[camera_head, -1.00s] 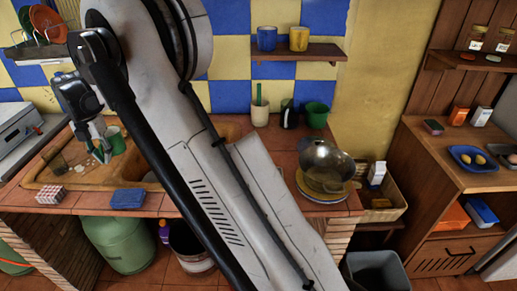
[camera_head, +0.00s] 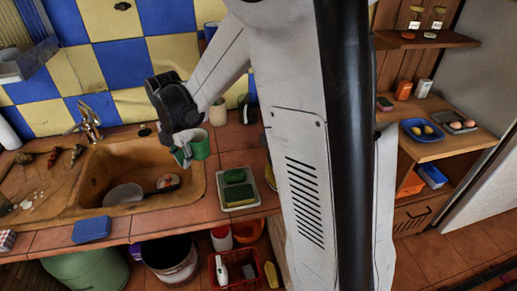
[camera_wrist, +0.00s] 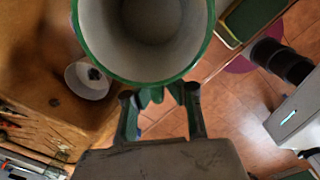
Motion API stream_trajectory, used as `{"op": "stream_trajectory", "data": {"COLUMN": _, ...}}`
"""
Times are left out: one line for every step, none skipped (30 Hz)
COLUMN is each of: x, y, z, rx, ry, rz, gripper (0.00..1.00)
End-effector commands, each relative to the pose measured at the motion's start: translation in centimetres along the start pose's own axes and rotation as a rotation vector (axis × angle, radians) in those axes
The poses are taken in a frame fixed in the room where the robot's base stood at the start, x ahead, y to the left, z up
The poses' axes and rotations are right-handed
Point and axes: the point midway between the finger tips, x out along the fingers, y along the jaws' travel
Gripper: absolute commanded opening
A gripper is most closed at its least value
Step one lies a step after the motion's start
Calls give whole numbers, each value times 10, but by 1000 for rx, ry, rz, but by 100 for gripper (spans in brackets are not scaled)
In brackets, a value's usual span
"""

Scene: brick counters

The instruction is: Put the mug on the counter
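The mug (camera_head: 200,146) is green outside and pale inside. My gripper (camera_head: 184,154) is shut on its handle side and holds it upright above the right edge of the sink. In the wrist view the mug (camera_wrist: 145,40) fills the top middle, its open rim facing the camera, with the fingers of my gripper (camera_wrist: 160,98) at its handle. The tips are partly hidden under the rim. The tiled terracotta counter (camera_head: 232,142) shows to the right of the mug. My arm hides the counter's right part.
A tray (camera_head: 224,204) with green sponges lies on the counter right of the sink. A blue sponge (camera_head: 91,229) lies at the front edge. A light cup (camera_head: 217,113) stands behind. Tiles between cup and tray look clear.

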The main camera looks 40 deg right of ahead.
Motion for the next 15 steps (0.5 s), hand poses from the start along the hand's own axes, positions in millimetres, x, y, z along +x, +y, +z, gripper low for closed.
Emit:
{"op": "stream_trajectory", "data": {"x": 3, "y": -1, "z": 4, "rx": 4, "ry": 0, "rz": 0, "gripper": 0}}
{"op": "stream_trajectory", "data": {"x": 5, "y": -2, "z": 8, "rx": 4, "ry": 0, "rz": 0, "gripper": 0}}
{"op": "stream_trajectory", "data": {"x": 8, "y": -2, "z": 14, "rx": 6, "ry": 0, "rz": 0, "gripper": 0}}
{"op": "stream_trajectory", "data": {"x": 12, "y": -2, "z": 20, "rx": 7, "ry": -1, "rz": 0, "gripper": 0}}
{"op": "stream_trajectory", "data": {"x": 15, "y": -3, "z": 25, "rx": 7, "ry": -1, "rz": 0, "gripper": 0}}
{"op": "stream_trajectory", "data": {"x": 20, "y": -2, "z": 33, "rx": 6, "ry": -1, "rz": 0, "gripper": 0}}
{"op": "stream_trajectory", "data": {"x": 24, "y": -3, "z": 39, "rx": 8, "ry": -1, "rz": 0, "gripper": 0}}
{"op": "stream_trajectory", "data": {"x": 28, "y": -3, "z": 46, "rx": 7, "ry": -1, "rz": 0, "gripper": 0}}
{"op": "stream_trajectory", "data": {"x": 32, "y": -4, "z": 53, "rx": 6, "ry": -1, "rz": 0, "gripper": 0}}
{"op": "stream_trajectory", "data": {"x": 36, "y": -4, "z": 59, "rx": 7, "ry": -1, "rz": 0, "gripper": 0}}
{"op": "stream_trajectory", "data": {"x": 40, "y": -4, "z": 65, "rx": 7, "ry": -1, "rz": 0, "gripper": 0}}
{"op": "stream_trajectory", "data": {"x": 45, "y": -5, "z": 72, "rx": 6, "ry": -1, "rz": 0, "gripper": 0}}
{"op": "stream_trajectory", "data": {"x": 48, "y": -5, "z": 78, "rx": 7, "ry": -1, "rz": 0, "gripper": 0}}
{"op": "stream_trajectory", "data": {"x": 52, "y": -5, "z": 84, "rx": 6, "ry": -1, "rz": 0, "gripper": 0}}
{"op": "stream_trajectory", "data": {"x": 56, "y": -6, "z": 90, "rx": 5, "ry": -1, "rz": 0, "gripper": 0}}
